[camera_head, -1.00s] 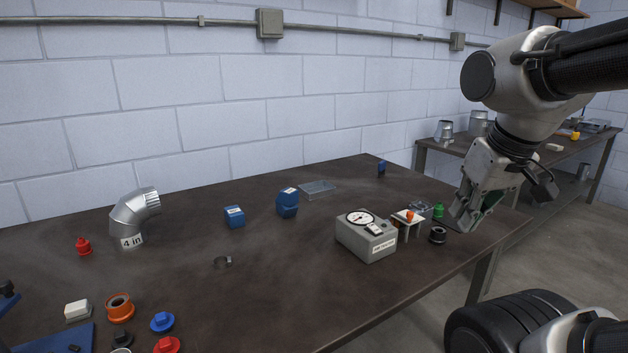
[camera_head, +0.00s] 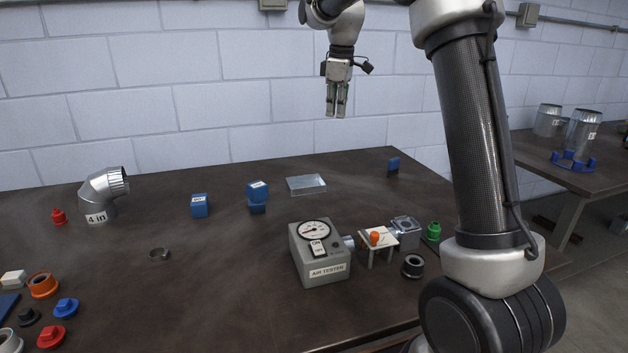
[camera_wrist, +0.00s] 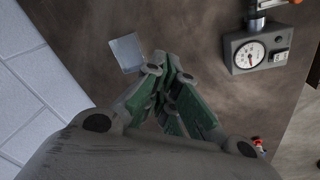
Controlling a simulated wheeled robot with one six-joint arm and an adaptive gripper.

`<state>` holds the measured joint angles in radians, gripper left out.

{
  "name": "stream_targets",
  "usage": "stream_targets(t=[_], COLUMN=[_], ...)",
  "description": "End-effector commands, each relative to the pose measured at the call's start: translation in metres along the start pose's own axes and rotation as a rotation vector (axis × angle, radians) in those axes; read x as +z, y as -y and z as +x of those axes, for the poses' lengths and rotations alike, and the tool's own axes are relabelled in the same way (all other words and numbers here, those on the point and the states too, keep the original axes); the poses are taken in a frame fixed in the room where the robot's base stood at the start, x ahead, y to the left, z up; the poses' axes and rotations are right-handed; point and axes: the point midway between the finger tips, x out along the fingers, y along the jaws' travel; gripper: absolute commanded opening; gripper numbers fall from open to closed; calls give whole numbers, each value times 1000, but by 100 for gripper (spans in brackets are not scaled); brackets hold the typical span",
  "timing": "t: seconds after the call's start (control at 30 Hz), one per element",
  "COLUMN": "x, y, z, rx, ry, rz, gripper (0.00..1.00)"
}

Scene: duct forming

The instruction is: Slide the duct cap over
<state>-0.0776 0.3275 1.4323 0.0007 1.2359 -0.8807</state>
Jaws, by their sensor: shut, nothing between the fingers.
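My gripper (camera_head: 336,114) hangs fingers down, high in front of the back wall in the head view. Its green-padded fingers (camera_wrist: 172,62) are together and empty in the wrist view. A silver duct elbow (camera_head: 102,190) marked 4 in stands at the table's left. Several caps sit at the near left, among them a blue one (camera_head: 66,308), a red one (camera_head: 50,336) and an orange ring-like one (camera_head: 43,285). I cannot tell which piece is the duct cap. My gripper touches none of them.
A grey air tester (camera_head: 318,272) and a small white stand (camera_head: 377,240) occupy the table's right. Blue blocks (camera_head: 257,191) and a clear shallow tray (camera_head: 306,185) lie farther back. The middle of the dark table (camera_head: 210,285) is mostly clear. Another table (camera_head: 560,180) with ducts stands right.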

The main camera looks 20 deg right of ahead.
Motion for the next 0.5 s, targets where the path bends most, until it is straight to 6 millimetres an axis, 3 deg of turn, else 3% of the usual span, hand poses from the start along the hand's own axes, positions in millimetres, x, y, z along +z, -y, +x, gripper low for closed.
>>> stream_targets(t=[0.03,0.1,0.2,0.4,0.5], x=[-22,-47,-77,-111,-118], y=[-19,-41,-64,-85,-88], z=[26,58,106,186,208], rx=[-20,-41,-72,-118,-131], ry=[14,27,41,54,56], rz=[-70,-175,-316,-524,-580], gripper=[0,0,0,0,0])
